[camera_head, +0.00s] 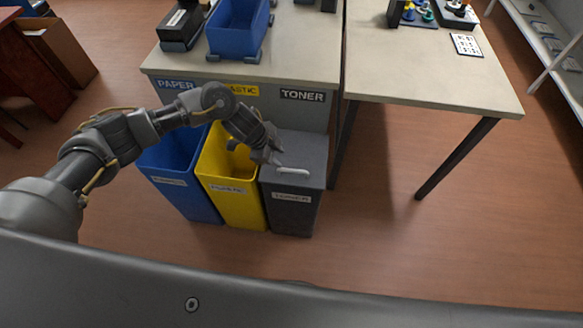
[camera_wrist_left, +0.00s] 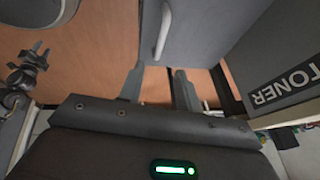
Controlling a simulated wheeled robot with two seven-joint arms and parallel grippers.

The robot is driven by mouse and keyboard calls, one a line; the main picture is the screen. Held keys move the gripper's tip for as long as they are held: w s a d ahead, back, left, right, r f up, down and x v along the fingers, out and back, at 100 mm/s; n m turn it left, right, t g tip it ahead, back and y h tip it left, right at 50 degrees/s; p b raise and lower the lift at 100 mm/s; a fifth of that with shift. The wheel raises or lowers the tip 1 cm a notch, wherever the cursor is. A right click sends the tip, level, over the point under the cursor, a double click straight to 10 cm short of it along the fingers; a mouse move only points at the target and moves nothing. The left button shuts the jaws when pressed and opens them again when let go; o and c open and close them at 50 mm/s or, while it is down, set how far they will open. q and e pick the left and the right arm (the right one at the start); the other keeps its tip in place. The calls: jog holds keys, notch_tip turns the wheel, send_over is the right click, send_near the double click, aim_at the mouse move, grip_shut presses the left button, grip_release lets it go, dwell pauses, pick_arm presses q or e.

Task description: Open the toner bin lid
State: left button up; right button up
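The toner bin (camera_head: 290,212) is a dark grey box with a TONER label, at the right end of the bin row. Its flat grey lid (camera_head: 312,150) is shut and has a light bar handle (camera_head: 292,170) near the front edge. In the left wrist view the lid (camera_wrist_left: 205,30) and handle (camera_wrist_left: 163,32) lie beyond my fingers. My left gripper (camera_head: 272,152) is over the lid's left side, just behind the handle. Its fingers (camera_wrist_left: 158,86) are apart with nothing between them. A dark jointed shape at the wrist view's left looks like my right arm; its finger state is unclear.
A yellow bin (camera_head: 230,195) and a blue bin (camera_head: 180,190), both open-topped, stand left of the toner bin. The labelled table front (camera_head: 303,96) rises behind. A side table (camera_head: 425,85) stands right, its leg clear of the bin. The floor at right is free.

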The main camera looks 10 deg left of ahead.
aim_at(294, 170)
pick_arm(q)
jog(key=x, duration=1)
jog(key=shift+d+f+b, duration=0.15)
jog(key=shift+f+b, duration=0.2)
jog(key=shift+b, duration=0.05)
jog(key=shift+c, duration=0.2)
grip_shut()
